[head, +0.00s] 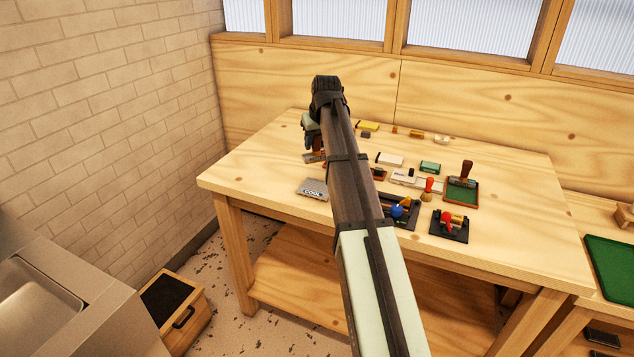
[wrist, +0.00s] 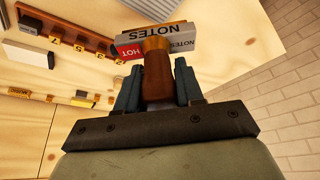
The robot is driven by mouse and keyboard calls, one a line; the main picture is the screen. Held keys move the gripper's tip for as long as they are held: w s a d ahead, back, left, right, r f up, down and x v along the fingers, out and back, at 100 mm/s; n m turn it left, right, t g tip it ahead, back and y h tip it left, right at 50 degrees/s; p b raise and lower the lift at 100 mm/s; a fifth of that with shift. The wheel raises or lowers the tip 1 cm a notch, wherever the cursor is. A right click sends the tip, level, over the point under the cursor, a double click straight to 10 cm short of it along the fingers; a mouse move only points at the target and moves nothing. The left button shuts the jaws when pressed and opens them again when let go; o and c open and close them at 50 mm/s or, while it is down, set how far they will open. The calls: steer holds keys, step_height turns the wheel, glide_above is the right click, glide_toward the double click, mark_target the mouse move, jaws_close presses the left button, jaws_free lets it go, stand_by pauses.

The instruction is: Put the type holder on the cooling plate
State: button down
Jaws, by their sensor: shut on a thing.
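The type holder (wrist: 157,72) has a brown wooden handle and a grey head lettered NOTES, with a red HOT label. My gripper (wrist: 158,90) is shut on its handle, one blue-grey finger on each side, in the wrist view. In the head view my gripper (head: 311,138) is above the left part of the table, largely behind my arm. The holder's head (head: 314,157) shows just below it, in part. The cooling plate (head: 313,189), a flat grey plate marked COOL, lies near the table's front left edge, lower in the picture than the holder. The holder appears apart from it.
Right of my arm, the wooden table (head: 262,160) holds a black tray with a blue-knobbed tool (head: 398,211), a red-knobbed tool (head: 449,225), a green pad tray (head: 462,193) and several small blocks. A brick wall (head: 110,110) stands left.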

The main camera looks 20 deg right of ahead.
steer(key=shift+f, duration=4.9)
steer(key=shift+f, duration=0.1)
steer(key=c, duration=0.7)
jaws_free()
steer(key=v, duration=1.2)
